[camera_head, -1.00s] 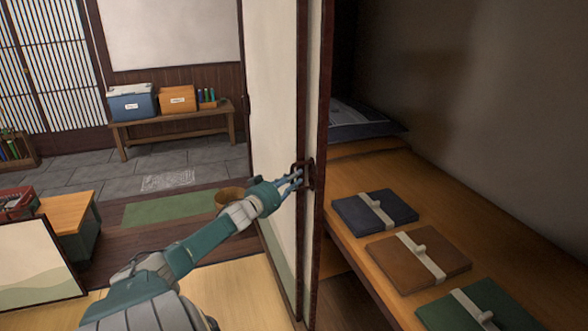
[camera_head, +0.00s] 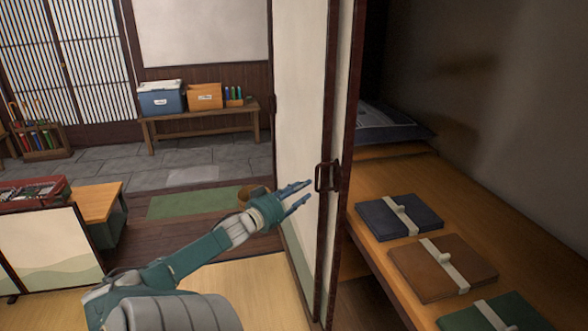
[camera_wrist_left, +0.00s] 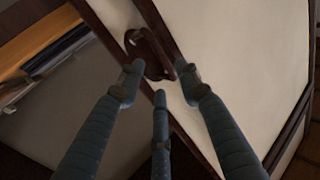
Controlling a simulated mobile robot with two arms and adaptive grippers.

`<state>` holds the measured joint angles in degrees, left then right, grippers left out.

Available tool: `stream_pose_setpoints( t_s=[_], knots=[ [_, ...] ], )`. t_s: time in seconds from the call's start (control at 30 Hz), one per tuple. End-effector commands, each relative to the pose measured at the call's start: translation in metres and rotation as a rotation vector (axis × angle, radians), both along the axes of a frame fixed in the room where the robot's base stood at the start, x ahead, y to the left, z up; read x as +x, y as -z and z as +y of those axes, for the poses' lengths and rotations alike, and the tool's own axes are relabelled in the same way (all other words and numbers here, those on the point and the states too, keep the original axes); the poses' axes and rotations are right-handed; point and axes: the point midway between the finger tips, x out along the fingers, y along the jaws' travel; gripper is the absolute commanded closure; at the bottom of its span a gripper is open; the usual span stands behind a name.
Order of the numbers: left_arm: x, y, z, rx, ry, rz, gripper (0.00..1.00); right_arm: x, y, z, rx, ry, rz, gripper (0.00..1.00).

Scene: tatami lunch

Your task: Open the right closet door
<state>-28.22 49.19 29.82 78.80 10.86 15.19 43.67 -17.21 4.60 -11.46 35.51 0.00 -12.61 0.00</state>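The right closet door (camera_head: 343,90) is a pale sliding panel with a dark frame, seen nearly edge-on in the head view. The closet interior to its right is exposed. The dark door handle (camera_head: 327,177) is on the door's edge; it also shows in the left wrist view (camera_wrist_left: 150,52). My left gripper (camera_head: 300,196) is open, just left of the handle and apart from it, with nothing between its fingers. In the left wrist view its three fingers (camera_wrist_left: 158,85) are spread below and around the handle. My right gripper is not in view.
A bench (camera_head: 190,134) with boxes stands at the back. A low table (camera_head: 95,203) is at left.

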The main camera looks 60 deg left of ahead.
Motion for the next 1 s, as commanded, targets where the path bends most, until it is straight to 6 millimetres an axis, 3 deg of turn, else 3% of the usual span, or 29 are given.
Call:
stream_pose_setpoints(
  t_s=[0.1,0.27,0.9,1.0],
  knots=[
    [-0.018,0.001,-0.005,-0.001,-0.001,0.002,0.66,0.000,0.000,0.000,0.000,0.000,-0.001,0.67],
    [-0.029,0.000,-0.009,0.001,-0.001,0.001,0.66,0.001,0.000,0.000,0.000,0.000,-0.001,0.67],
    [-0.030,0.000,-0.009,0.001,-0.001,0.000,0.66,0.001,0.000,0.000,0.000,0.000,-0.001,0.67],
    [-0.034,0.011,-0.007,-0.004,-0.012,0.016,0.66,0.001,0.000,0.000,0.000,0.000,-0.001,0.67]
  ],
)
